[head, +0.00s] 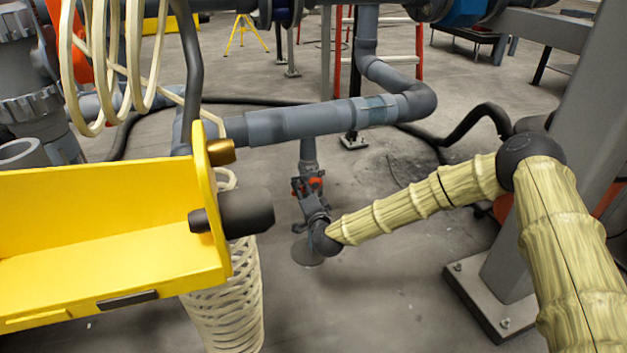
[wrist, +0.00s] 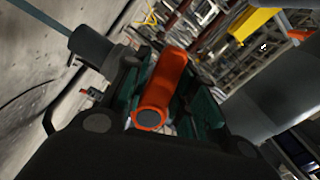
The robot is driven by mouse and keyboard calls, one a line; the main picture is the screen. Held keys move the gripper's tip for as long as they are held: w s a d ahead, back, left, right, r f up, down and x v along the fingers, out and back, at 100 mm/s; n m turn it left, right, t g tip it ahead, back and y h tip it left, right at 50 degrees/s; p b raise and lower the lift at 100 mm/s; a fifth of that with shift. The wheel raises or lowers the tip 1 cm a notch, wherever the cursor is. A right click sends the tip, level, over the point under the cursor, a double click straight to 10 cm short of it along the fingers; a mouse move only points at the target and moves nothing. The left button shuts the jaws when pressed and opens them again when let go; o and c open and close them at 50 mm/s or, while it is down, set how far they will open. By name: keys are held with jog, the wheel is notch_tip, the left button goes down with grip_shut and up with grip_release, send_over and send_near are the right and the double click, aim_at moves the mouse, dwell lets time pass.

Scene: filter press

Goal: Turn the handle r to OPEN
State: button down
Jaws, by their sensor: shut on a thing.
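The handle r (wrist: 170,82) is a bright orange lever with a round, dark-centred end. In the wrist view it lies between the two green-padded fingers of my gripper (wrist: 172,95), which is shut on it. In the head view my gripper (head: 308,194) is small and far off, at the end of my arm, below a grey pipe. Bits of the orange handle (head: 316,184) show around the fingers there. The valve body is mostly hidden by my gripper, and I cannot read any OPEN mark.
A thick grey horizontal pipe (head: 300,122) runs just above my gripper. A yellow bracket (head: 110,225) with dark and brass fittings fills the left front. A grey post (head: 560,130) with a bolted foot stands right. Black hoses cross the floor behind. Open floor lies below.

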jog(key=shift+w+d+f+n+p, duration=0.1)
jog(key=shift+d+f+n+p, duration=0.1)
jog(key=shift+n+p, duration=0.6)
jog(key=shift+d+f+n, duration=0.25)
jog(key=shift+f+n, duration=0.1)
jog(key=shift+n, duration=0.55)
jog(key=shift+w+d+n+p, duration=0.1)
jog(key=shift+w+n+p, duration=0.05)
jog(key=shift+n+p, duration=0.6)
jog(key=shift+w+d+f+n+p, duration=0.2)
jog(key=shift+d+n+p, duration=0.45)
jog(key=shift+n, duration=0.95)
jog(key=shift+w+d+f+n+p, duration=0.2)
jog(key=shift+d+n+p, duration=0.45)
jog(key=shift+n, duration=1)
jog(key=shift+w+d+f+n+p, duration=0.2)
jog(key=shift+d+n+p, duration=0.15)
jog(key=shift+n+p, duration=0.95)
jog(key=c, duration=0.9)
grip_release()
jog(key=shift+n+b, duration=0.3)
jog(key=shift+b, duration=0.05)
jog(key=shift+s+a+f, duration=0.1)
jog(key=shift+s+a, duration=0.05)
jog(key=shift+a, duration=0.1)
